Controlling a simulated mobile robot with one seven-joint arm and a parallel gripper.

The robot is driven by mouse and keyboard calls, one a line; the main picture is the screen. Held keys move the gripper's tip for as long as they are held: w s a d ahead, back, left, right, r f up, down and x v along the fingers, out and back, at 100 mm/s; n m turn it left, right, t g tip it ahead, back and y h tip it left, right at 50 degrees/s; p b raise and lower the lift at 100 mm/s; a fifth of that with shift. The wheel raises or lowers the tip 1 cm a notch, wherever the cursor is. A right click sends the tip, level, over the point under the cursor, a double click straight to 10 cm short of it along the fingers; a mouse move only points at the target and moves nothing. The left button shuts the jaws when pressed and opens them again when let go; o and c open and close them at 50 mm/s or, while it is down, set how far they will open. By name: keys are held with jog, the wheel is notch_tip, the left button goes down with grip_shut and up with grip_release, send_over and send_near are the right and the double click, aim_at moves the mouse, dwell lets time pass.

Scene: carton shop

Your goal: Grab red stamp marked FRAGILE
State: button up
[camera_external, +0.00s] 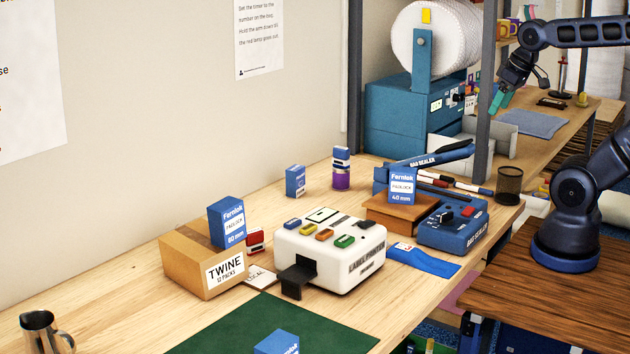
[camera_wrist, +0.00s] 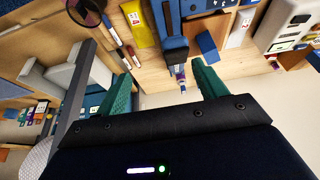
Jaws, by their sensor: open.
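A small red and white block (camera_external: 255,239) stands beside the right side of the twine carton in the external view. It may be a red stamp, but its print is too small to read. I cannot make out the word FRAGILE on anything. My gripper (camera_external: 501,101) is at the upper right of the external view, raised and far from the red block. In the wrist view my gripper (camera_wrist: 162,82) has its green fingers spread apart with nothing held between them. I cannot pick out the red block in the wrist view.
A dark post (camera_external: 486,85) stands by my gripper. A green mat (camera_external: 230,335) lies in front.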

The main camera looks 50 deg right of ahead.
jog(key=c, duration=0.4)
jog(key=shift+o, duration=0.2)
